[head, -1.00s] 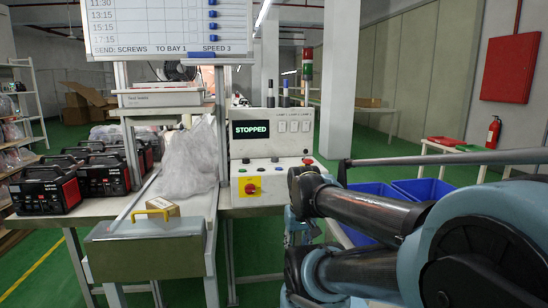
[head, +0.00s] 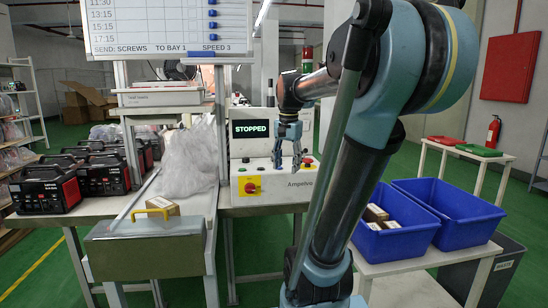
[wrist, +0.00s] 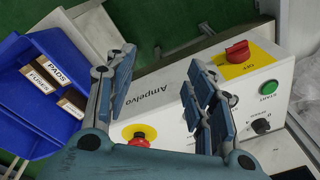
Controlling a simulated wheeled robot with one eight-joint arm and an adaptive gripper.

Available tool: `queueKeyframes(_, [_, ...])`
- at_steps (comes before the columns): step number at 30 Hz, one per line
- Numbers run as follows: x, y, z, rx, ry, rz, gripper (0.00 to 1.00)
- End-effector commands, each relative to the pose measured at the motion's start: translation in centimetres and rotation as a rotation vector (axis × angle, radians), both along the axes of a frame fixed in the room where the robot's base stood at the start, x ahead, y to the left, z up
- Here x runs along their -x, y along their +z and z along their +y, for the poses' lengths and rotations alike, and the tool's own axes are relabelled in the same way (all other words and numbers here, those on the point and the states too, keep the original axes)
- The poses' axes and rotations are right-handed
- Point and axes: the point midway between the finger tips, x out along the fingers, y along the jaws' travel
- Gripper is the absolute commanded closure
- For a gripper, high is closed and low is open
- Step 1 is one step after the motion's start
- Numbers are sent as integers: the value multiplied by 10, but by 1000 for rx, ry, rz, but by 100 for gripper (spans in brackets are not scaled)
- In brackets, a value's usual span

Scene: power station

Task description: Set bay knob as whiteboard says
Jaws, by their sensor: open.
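The whiteboard (head: 168,28) at the upper left reads "SEND: SCREWS TO BAY 1 SPEED 3". The control box (head: 243,148) has a screen (head: 250,128) reading STOPPED. In the wrist view its panel (wrist: 165,95) carries a red switch on a yellow plate (wrist: 237,52), a green START button (wrist: 268,87), a black knob (wrist: 261,127) and a red mushroom button (wrist: 138,138). My gripper (wrist: 162,88) is open and empty over the panel. It also shows in the head view (head: 288,157), hiding some controls.
Two blue bins (head: 475,210) stand on a table to the right; one holds boxes, which show in the wrist view as PADS (wrist: 62,76) and FUSES (wrist: 40,80). A clear plastic bag (head: 190,160) lies left of the control box. A green case (head: 145,250) sits in front.

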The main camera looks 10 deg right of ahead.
Motion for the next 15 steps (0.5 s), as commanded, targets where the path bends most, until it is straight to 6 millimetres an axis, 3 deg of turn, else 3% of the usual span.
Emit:
queueKeyframes(6, [-70,50,0,-21,-222,27,51])
queueKeyframes(15, [-162,100,0,-40,-533,64,51])
